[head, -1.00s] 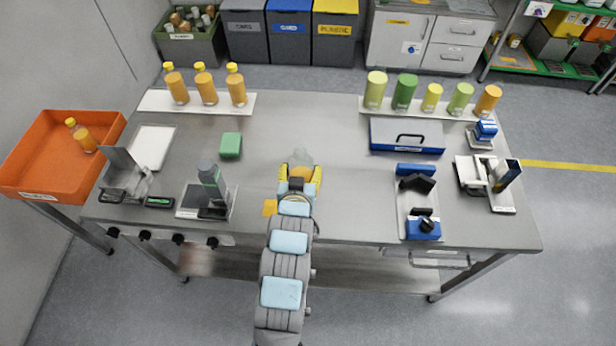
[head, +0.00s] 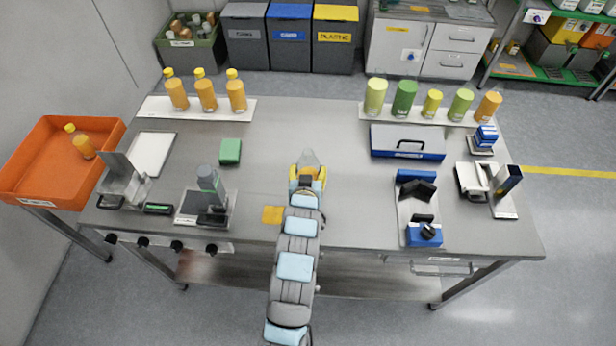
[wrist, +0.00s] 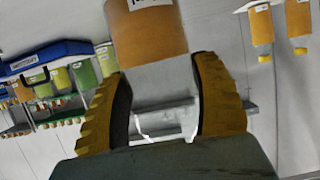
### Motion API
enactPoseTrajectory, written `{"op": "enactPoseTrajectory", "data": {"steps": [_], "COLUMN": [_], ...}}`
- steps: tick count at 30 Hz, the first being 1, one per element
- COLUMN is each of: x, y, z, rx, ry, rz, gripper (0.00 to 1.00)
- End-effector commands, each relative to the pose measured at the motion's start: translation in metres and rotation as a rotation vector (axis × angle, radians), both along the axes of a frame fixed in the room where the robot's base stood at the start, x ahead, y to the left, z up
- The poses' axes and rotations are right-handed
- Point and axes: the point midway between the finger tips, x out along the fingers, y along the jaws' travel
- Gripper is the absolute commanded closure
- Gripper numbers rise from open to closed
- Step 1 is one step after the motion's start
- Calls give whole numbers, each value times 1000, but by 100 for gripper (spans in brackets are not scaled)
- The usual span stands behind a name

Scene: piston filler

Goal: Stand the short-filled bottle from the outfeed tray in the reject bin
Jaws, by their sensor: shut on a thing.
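My gripper (head: 307,174) is shut on a clear bottle (head: 309,157) above the middle of the table, mostly hidden by the gripper in the head view. In the wrist view, the held bottle (wrist: 148,35) has orange liquid at the picture's top and a clear part between the yellow finger pads (wrist: 165,100); that view looks upside down. An orange bin (head: 30,165) at the far left holds one orange bottle (head: 80,143) with a yellow cap. A white tray (head: 155,108) at the back left of the table carries three orange bottles (head: 207,95).
A white strip (head: 450,118) at the back right carries several green, yellow and orange bottles. A blue case (head: 407,141), a green block (head: 230,151), a grey-topped device (head: 207,185) and a metal stand (head: 125,183) stand on the table.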

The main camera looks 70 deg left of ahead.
Motion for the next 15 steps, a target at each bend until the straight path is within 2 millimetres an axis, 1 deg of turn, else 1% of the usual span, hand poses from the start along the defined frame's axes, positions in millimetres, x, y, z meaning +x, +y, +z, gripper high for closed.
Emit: {"op": "enactPoseTrajectory", "data": {"steps": [1, 3, 6, 15], "x": [-1, -1, -1, -1], "y": [0, 0, 0, 0], "z": [-9, -19, -28, -29], "rx": [-4, -3, -3, -1], "ry": [3, 2, 2, 0], "rz": [1, 1, 1, 0], "gripper": [74, 74, 74, 74]}}
